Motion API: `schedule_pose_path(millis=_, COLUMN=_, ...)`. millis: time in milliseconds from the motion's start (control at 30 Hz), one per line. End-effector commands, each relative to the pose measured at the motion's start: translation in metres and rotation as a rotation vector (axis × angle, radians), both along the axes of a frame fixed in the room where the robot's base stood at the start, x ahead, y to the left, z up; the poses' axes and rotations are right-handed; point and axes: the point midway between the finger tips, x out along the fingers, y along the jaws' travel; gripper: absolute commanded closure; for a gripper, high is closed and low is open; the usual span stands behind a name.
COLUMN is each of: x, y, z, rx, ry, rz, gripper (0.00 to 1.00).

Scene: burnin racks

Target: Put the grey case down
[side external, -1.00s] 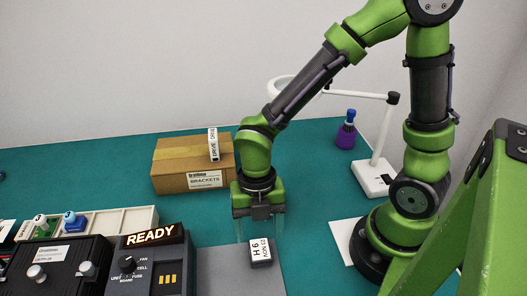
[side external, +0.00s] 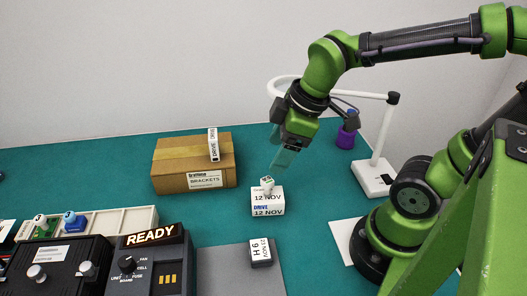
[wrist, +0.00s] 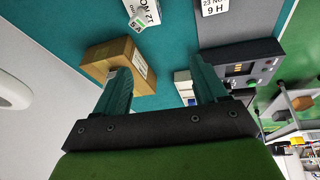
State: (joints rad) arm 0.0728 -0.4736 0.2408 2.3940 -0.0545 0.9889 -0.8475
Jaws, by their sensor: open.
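The grey case (side external: 261,254) lies on the grey mat (side external: 222,268), with a white label reading "23 NOV 9 H" facing up. Nothing touches it from above. Its label also shows at the top edge of the wrist view (wrist: 213,6). My gripper (side external: 280,163) is raised well above the table, behind the case and slightly to its right. It is tilted, and its two teal fingers (wrist: 162,82) stand apart with nothing between them in the wrist view.
A white box (side external: 267,203) marked "12 NOV" stands behind the case, with a small white-and-green piece on top. A brown carton (side external: 170,181) is farther back left. A unit with a READY sign (side external: 151,237) stands left. A white lamp (side external: 376,177) and purple bottle (side external: 346,136) are right.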

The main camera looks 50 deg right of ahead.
Motion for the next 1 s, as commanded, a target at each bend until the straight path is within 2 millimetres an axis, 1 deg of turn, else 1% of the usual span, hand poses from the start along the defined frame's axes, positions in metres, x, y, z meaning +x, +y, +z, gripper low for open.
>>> schedule_pose_path(millis=33, x=-0.003, y=-0.007, z=0.009, rx=0.074, ry=-0.036, rz=-0.157, gripper=0.28)
schedule_pose_path(millis=133, x=-0.008, y=-0.02, z=0.023, rx=0.236, ry=-0.082, rz=-0.45, gripper=0.28)
schedule_pose_path(millis=200, x=-0.011, y=-0.027, z=0.03, rx=0.341, ry=-0.101, rz=-0.608, gripper=0.28)
schedule_pose_path(millis=333, x=-0.014, y=-0.034, z=0.038, rx=0.478, ry=-0.114, rz=-0.796, gripper=0.28)
schedule_pose_path(millis=400, x=-0.015, y=-0.036, z=0.04, rx=0.517, ry=-0.115, rz=-0.846, gripper=0.28)
schedule_pose_path(millis=500, x=-0.016, y=-0.037, z=0.04, rx=0.536, ry=-0.113, rz=-0.872, gripper=0.28)
schedule_pose_path(millis=1000, x=-0.016, y=-0.037, z=0.04, rx=0.533, ry=-0.113, rz=-0.87, gripper=0.28)
